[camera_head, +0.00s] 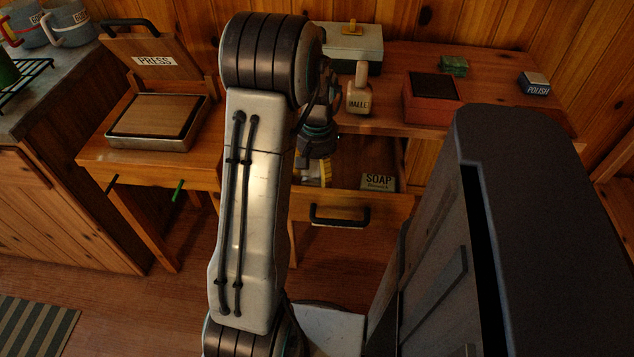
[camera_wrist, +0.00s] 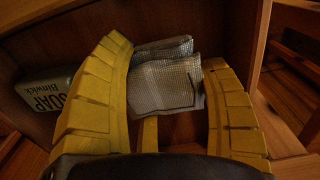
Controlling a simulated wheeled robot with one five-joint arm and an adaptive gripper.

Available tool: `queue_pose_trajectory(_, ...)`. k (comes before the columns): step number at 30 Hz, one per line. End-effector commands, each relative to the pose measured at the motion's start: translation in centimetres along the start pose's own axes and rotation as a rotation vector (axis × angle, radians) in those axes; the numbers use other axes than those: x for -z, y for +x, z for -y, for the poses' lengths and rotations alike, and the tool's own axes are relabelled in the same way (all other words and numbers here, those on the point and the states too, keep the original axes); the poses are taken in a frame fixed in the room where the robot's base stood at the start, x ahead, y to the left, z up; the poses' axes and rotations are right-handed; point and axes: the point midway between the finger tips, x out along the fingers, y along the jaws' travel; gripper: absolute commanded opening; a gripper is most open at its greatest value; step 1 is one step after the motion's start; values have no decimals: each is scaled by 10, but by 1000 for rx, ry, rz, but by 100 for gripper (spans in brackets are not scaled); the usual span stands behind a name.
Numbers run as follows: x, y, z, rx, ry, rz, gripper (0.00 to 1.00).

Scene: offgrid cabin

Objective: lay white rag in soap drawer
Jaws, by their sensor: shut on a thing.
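The white rag (camera_wrist: 165,85) is a folded, checked, pale grey-white cloth in the wrist view. My gripper (camera_wrist: 154,55) has yellow fingers and is shut on the rag, one finger on each side. The soap drawer (camera_head: 350,208) is pulled open under the bench in the head view, with a dark bar handle. The rag is over or inside the drawer; whether it touches the floor of it I cannot tell. A soap tin (camera_head: 379,180) lies in the drawer, also left of my fingers in the wrist view (camera_wrist: 45,92). My arm hides most of the gripper in the head view.
On the bench (camera_head: 490,75) above the drawer stand a mallet (camera_head: 359,95), a white box (camera_head: 350,47), a red box (camera_head: 431,100), a green block (camera_head: 453,66) and a polish tin (camera_head: 534,84). A press (camera_head: 152,120) stands on a table at left.

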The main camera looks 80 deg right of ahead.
Motion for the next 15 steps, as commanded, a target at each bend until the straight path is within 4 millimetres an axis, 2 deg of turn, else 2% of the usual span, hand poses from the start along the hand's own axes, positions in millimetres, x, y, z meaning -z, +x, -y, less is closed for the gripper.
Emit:
queue_pose_trajectory(5,0,10,0,0,-1,2,38)
queue_pose_trajectory(12,0,36,0,0,-1,2,38)
queue_pose_trajectory(15,0,39,0,0,-1,0,38)
